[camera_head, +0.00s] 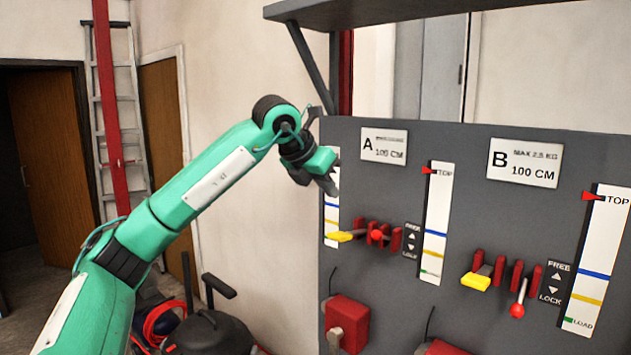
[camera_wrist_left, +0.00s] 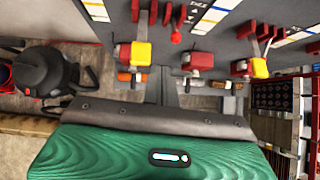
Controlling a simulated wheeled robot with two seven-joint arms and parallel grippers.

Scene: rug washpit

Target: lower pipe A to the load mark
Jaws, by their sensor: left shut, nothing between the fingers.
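The grey control panel (camera_head: 470,215) carries a sign A (camera_head: 384,147) reading 100 CM. To its right is a white scale (camera_head: 437,215) with a red pointer (camera_head: 428,171) at TOP and blue, yellow and green marks below. Under sign A are red brackets with a yellow handle (camera_head: 340,237) and a red-knobbed lever (camera_head: 376,237) beside a small arrow plate (camera_head: 411,240). My left gripper (camera_head: 328,182) is shut and empty, above the yellow handle and left of sign A. In the left wrist view its fingers (camera_wrist_left: 161,88) point toward the panel. I cannot make out pipe A itself.
Sign B (camera_head: 522,164) has its own scale (camera_head: 597,260), yellow handle (camera_head: 476,282) and red-knobbed lever (camera_head: 517,310) to the right. A red box (camera_head: 347,322) projects low on the panel. A black vacuum-like machine (camera_head: 208,332) stands on the floor at left.

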